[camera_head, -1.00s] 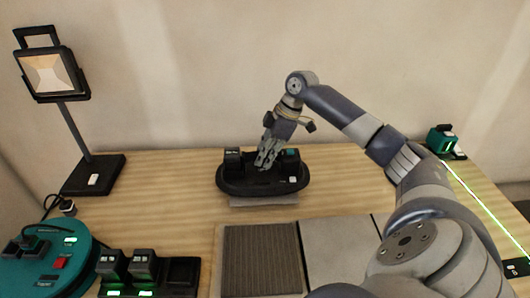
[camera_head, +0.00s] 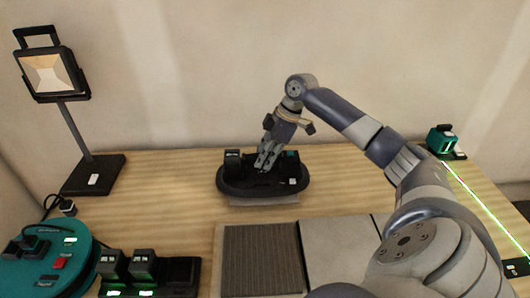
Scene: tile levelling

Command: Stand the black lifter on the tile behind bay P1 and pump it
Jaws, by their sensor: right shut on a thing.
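The black lifter (camera_head: 237,186) is a flat oval body with two raised blocks on top, one at each side. It looks level above a light grey tile (camera_head: 264,202), whose front edge shows below it. I cannot tell whether it touches the tile. My right gripper (camera_head: 265,163) reaches down from above and is shut on the middle of the lifter, between the two blocks. The grip itself is partly hidden by the fingers. My left gripper is not in view. No P1 label can be read.
A dark ribbed panel (camera_head: 262,262) and pale tiles (camera_head: 340,245) lie in front. A teal round station (camera_head: 45,270) and a black battery dock (camera_head: 182,274) stand front left. A lamp (camera_head: 48,72) stands back left, a teal laser (camera_head: 441,140) back right.

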